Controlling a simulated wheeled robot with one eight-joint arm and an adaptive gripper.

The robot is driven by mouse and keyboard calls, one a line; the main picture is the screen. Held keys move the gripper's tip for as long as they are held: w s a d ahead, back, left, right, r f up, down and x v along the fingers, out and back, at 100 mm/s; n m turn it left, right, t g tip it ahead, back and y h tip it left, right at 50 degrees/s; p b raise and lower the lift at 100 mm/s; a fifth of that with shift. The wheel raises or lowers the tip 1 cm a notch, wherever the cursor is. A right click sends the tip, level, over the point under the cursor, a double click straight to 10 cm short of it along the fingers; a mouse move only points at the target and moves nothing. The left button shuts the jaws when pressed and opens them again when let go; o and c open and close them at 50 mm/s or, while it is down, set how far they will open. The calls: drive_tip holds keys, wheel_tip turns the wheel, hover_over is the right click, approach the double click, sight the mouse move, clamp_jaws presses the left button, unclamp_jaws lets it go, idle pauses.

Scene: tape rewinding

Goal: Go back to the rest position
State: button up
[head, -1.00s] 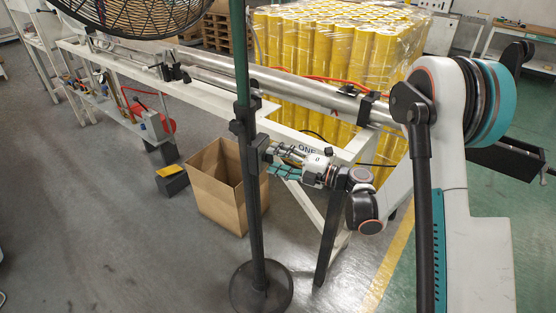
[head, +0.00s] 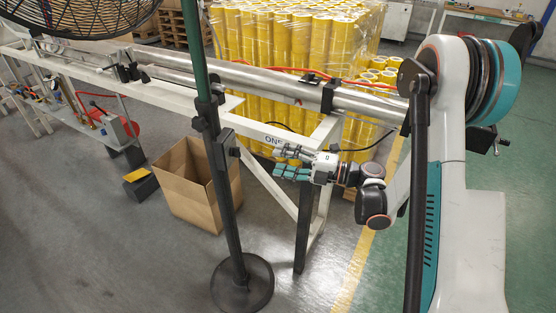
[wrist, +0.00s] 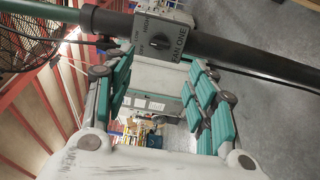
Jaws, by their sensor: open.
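My gripper (head: 286,164) is open and empty in the head view, in front of the white frame and to the right of the fan's stand. In the wrist view my gripper (wrist: 160,95) shows its two teal-padded fingers spread apart. Between and beyond them is the fan's switch box (wrist: 163,42), marked FAN ONE, with a black knob on its face. The fingers appear apart from the box. The fan stand (head: 222,180) is a dark pole with a round base. My arm reaches in from the right side of the head view.
The fan cage (head: 75,12) is at the upper left. A long steel tube (head: 245,82) lies over the white frame (head: 185,88). An open cardboard box (head: 185,195) stands behind the pole. Wrapped yellow rolls (head: 290,40) stand at the back. The floor at the front is clear.

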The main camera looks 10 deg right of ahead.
idle(0.3)
drive_tip(key=w+d+r+m+t+h, duration=0.2)
drive_tip(key=d+r+m+t+h, duration=0.15)
drive_tip(key=r, duration=0.45)
drive_tip(key=w+d+r+m+t+h, duration=0.2)
drive_tip(key=r+m+t, duration=0.3)
drive_tip(key=r, duration=0.3)
drive_tip(key=w+d+r+m+t+h, duration=0.25)
drive_tip(key=r+m+t, duration=0.2)
drive_tip(key=r, duration=0.35)
drive_tip(key=s+d+r+m+h, duration=0.3)
drive_tip(key=d+m+h, duration=0.1)
drive_tip(key=m+h, duration=0.3)
drive_tip(key=s+a+f+m+g, duration=0.1)
drive_tip(key=s+f+m+g, duration=0.2)
drive_tip(key=s, duration=0.6)
drive_tip(key=s+a+f+m+g, duration=0.1)
drive_tip(key=s+f+m+g, duration=0.3)
drive_tip(key=s+f+g, duration=0.2)
drive_tip(key=s+a+f+m+g+h, duration=0.1)
drive_tip(key=s+f+m+g, duration=0.2)
drive_tip(key=s+f, duration=0.5)
drive_tip(key=s+g, duration=0.1)
drive_tip(key=s, duration=0.5)
drive_tip(key=shift+s+a+m+g, duration=0.25)
drive_tip(key=shift+a+m+g, duration=0.05)
drive_tip(key=shift+a+m, duration=0.1)
drive_tip(key=shift+f, duration=0.1)
